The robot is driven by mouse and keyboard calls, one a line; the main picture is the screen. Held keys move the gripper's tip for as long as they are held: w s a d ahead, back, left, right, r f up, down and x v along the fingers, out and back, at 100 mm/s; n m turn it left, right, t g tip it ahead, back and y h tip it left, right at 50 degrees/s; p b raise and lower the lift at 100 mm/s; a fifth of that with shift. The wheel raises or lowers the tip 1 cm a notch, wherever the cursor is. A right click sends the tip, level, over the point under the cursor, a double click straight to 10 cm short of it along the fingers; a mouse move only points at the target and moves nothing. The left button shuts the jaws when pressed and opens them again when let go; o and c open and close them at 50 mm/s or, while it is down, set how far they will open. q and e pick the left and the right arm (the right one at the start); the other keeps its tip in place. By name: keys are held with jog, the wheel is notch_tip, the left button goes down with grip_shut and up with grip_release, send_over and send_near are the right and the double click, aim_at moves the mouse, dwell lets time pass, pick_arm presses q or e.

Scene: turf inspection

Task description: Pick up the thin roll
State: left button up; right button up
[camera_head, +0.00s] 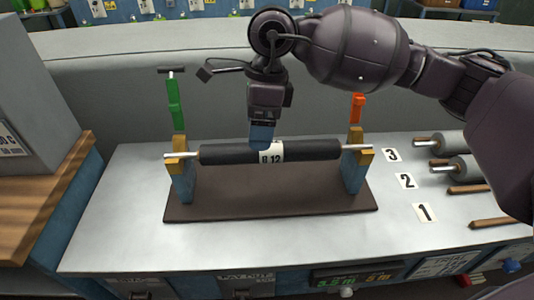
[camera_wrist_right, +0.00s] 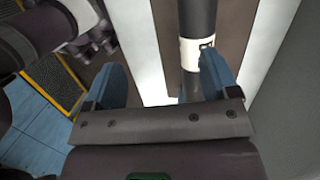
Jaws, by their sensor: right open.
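A long dark roll (camera_head: 222,154) with a white band marked "B 12" lies level across a stand, its pale shaft ends resting on two blue-and-yellow uprights. My right gripper (camera_head: 262,141) points down just above and behind its middle, beside the band. In the right wrist view, its blue fingers (camera_wrist_right: 162,78) are spread wide. The roll (camera_wrist_right: 198,18) passes near the right-hand finger, which overlaps the white band; contact cannot be told. Two grey rolls (camera_head: 441,143) lie at the right of the bench. No frame labels any roll as thin. My left gripper does not clearly show.
The stand has a brown base (camera_head: 270,199). A green clamp handle (camera_head: 176,104) and an orange one (camera_head: 356,108) rise from its ends. Number cards, including card 2 (camera_head: 406,181), lie on the grey bench (camera_head: 120,225). A grey box (camera_head: 35,100) stands at left.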

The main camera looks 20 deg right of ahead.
aim_at(271, 151)
jog(key=w+d+h, duration=0.1)
jog(key=w+d+r+t+h, duration=0.1)
jog(key=d, duration=0.1)
jog(key=shift+w+b, duration=0.2)
jog(key=shift+b, duration=0.1)
jog(key=shift+f, duration=0.15)
notch_tip(271, 151, down, 4)
jog(key=shift+f+b, duration=0.2)
jog(key=shift+b, duration=0.25)
jog(key=shift+f, duration=0.65)
jog(key=f, duration=0.2)
jog(key=f+b, duration=0.1)
jog(key=f, duration=0.1)
jog(key=shift+w+d+f, duration=0.15)
jog(key=shift+d+f, duration=0.05)
jog(key=shift+f, duration=0.15)
jog(key=shift+r, duration=0.15)
jog(key=c, duration=1.3)
